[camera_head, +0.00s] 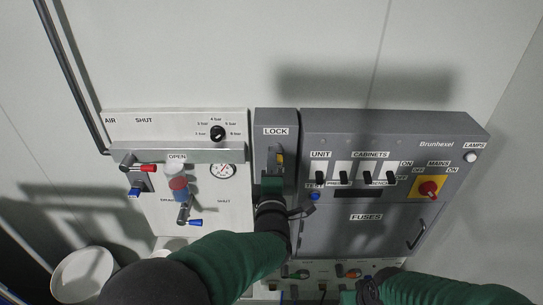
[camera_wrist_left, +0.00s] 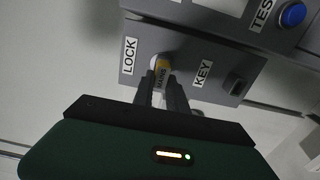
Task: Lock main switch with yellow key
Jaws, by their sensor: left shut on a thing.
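The yellow key (camera_wrist_left: 162,70) is in my left gripper (camera_wrist_left: 160,90), whose fingers are shut on it. Its tag carries small lettering. The far end of the key is at a pale round spot on the grey lock box (camera_wrist_left: 190,47), beside the LOCK label; how deep it sits is hidden. In the head view the lock box (camera_head: 276,120) stands between the white and grey panels, with my left gripper (camera_head: 273,182) in front. The mains switch (camera_head: 429,188) is a red knob on a yellow plate at the right. My right gripper (camera_head: 368,291) is low in the picture, its fingers unclear.
The white air panel (camera_head: 125,128) with gauge (camera_head: 222,171), valves and levers is on the left. The grey cabinet has several black switches, a blue button (camera_head: 314,196) and a fuse door handle (camera_head: 416,235). A lower panel (camera_head: 325,268) carries more controls. A white bucket (camera_head: 82,275) stands lower left.

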